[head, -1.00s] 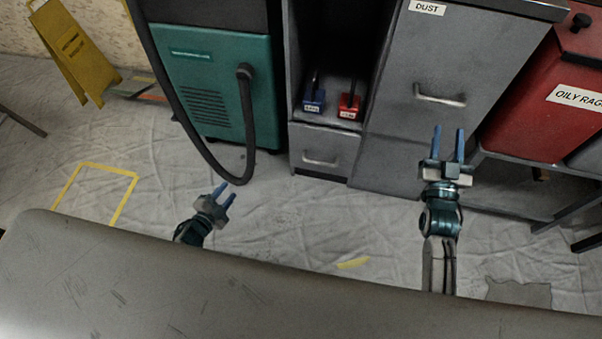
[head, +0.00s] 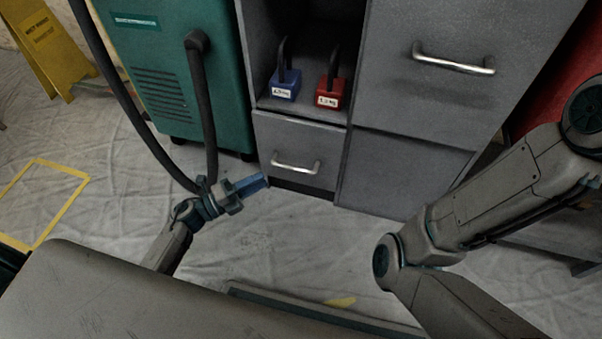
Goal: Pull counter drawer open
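The small grey drawer (head: 283,136) sits under an open niche in the grey counter and is shut flush. Its bar-shaped metal handle (head: 296,166) shows clearly. My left gripper (head: 265,181) is just left of and slightly below that handle in the picture, with its blue fingers pointing right. It does not appear to touch the handle. The fingers overlap from this angle, so their gap is hidden; nothing shows held. My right arm comes in at the right, its gripper out of view.
A larger front with a handle (head: 454,60) is to the right. A teal machine (head: 170,80) with a black hose (head: 208,120) stands left, the hose close behind my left gripper.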

